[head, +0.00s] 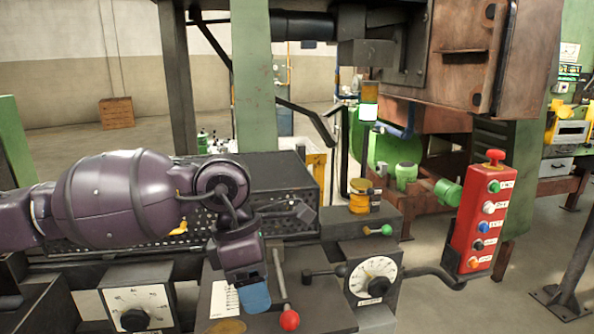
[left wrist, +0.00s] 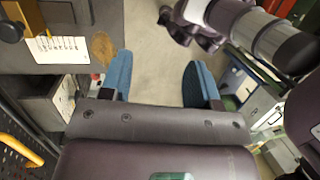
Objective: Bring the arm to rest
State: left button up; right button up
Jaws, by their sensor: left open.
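My left arm comes in from the left over the machine in the head view. My left gripper (head: 256,296) points down at the front of the machine's panel, with a blue fingertip showing. In the left wrist view the left gripper (left wrist: 158,78) is open, its two blue fingers wide apart. Nothing is between them, and bare floor shows through the gap. No gripper of my right arm can be made out.
A lever with a red knob (head: 289,320) stands just right of my left gripper. A dial (head: 374,278) and a red button box (head: 480,225) lie further right. A black perforated guard (head: 285,175) is behind the arm. Open floor (left wrist: 150,50) lies under the fingers.

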pick_arm(q)
jog(key=s+d+f+g+h, duration=0.1)
jog(key=s+d+g+h, duration=0.1)
jog(key=s+d+h, duration=0.35)
jog(key=s+d+r+n+t+h, duration=0.15)
jog(key=d+r+n+h, duration=0.35)
jog(key=r+n+h, duration=0.65)
jog(key=w+a+f+n+t+y, duration=0.1)
jog(key=w+a+f+n+t, duration=0.25)
jog(key=n+t, duration=0.55)
jog(key=w+a+f+n+t+y, duration=0.1)
jog(key=w+a+f+n+t, duration=0.15)
jog(key=a+n+t, duration=0.45)
jog(key=a+f+n+t+y, duration=0.2)
jog(key=a+f+n+y, duration=1.2)
jog(key=n+y, duration=0.35)
jog(key=s+a+f+n+g, duration=0.35)
jog(key=s+f+g, duration=0.25)
jog(key=s+f, duration=0.4)
jog(key=s+a+f+n+g, duration=0.35)
jog(key=s+f+g, duration=0.3)
jog(key=s, duration=0.45)
jog(key=w+f+m+t, duration=0.1)
jog(key=w+f+t, duration=0.6)
jog(key=f, duration=0.3)
jog(key=shift+w+a+f+t, duration=0.2)
jog(key=shift+f+t, duration=0.15)
jog(key=shift+t, duration=0.25)
pick_arm(e)
jog(key=shift+w, duration=0.25)
